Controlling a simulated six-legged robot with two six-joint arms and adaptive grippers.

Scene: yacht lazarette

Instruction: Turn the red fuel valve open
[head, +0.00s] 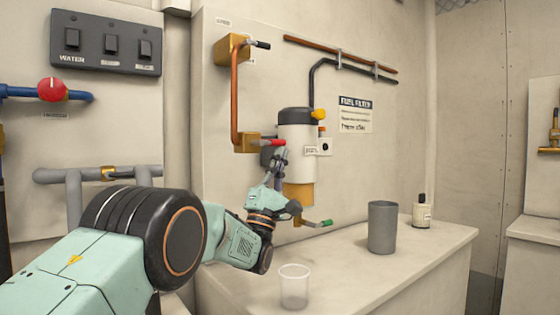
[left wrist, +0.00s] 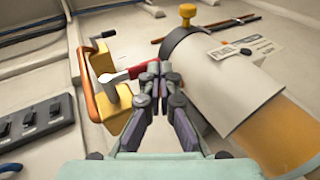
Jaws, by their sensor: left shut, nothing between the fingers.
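The red-handled valve lever (head: 272,142) sticks out to the right, roughly level, from a brass valve block (head: 246,144) on the wall, at the lower end of a copper pipe. My left gripper (head: 280,156) is shut and empty, its fingertips just below the red handle in the head view. In the left wrist view the closed fingertips (left wrist: 154,72) are right by the red handle (left wrist: 143,70), which reaches over from the brass block (left wrist: 106,82) on the left. The fingertips partly hide the handle's end. I cannot tell whether they touch it. My right gripper is not in view.
A fuel filter (head: 297,138) with an amber bowl stands close right of the gripper. A black-handled valve (head: 258,44) is above, a green-handled lever (head: 322,223) below. The counter holds a clear cup (head: 294,286), grey cup (head: 382,227) and small bottle (head: 422,213).

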